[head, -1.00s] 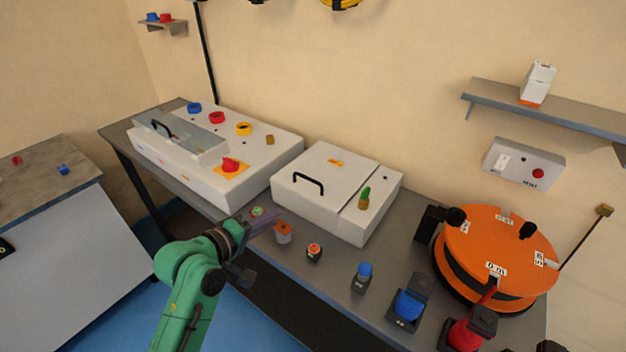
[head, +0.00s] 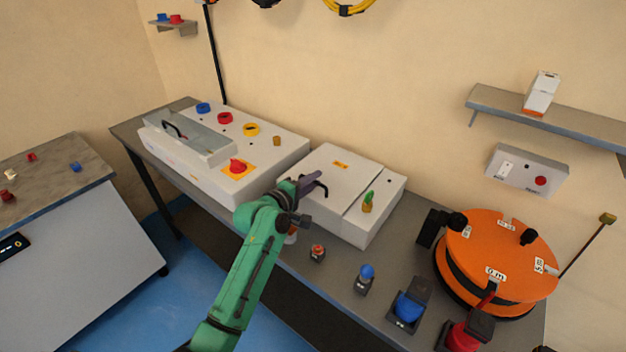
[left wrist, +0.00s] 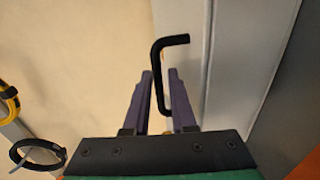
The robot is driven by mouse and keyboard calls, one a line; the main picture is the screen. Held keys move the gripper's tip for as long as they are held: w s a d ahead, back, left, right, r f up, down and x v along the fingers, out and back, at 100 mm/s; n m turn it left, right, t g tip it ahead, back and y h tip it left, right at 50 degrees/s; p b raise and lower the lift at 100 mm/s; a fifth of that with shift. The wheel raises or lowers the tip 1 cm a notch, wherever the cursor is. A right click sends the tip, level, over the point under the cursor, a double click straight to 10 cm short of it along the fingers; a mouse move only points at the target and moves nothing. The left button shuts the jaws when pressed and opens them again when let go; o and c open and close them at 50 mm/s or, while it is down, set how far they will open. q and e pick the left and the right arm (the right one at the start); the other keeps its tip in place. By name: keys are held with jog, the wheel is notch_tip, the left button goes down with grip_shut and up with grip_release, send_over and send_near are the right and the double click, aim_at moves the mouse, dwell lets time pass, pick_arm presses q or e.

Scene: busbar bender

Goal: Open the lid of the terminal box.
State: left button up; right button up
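The white box, which I take for the terminal box (head: 372,228), stands mid-bench. Its closed lid (head: 340,165) has an orange label and a black bent handle (head: 323,187). My left gripper (head: 310,182), with purple fingers, is at the handle over the lid's front left part. In the left wrist view the handle (left wrist: 156,60) passes between the two fingers (left wrist: 160,74), which stand apart on either side of it. A gap shows beside the handle, so the fingers look open around it. My right gripper is out of view.
A white panel (head: 215,185) with colored rings and a red knob stands left of the box. A green-topped brass piece (head: 367,203) sits on the box's right section. An orange drum (head: 500,250) stands at the right. Several buttons, one blue-topped (head: 366,272), line the front edge.

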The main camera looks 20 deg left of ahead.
pick_arm(q)
jog(key=shift+c, duration=0.3)
grip_shut()
dwell(1.1)
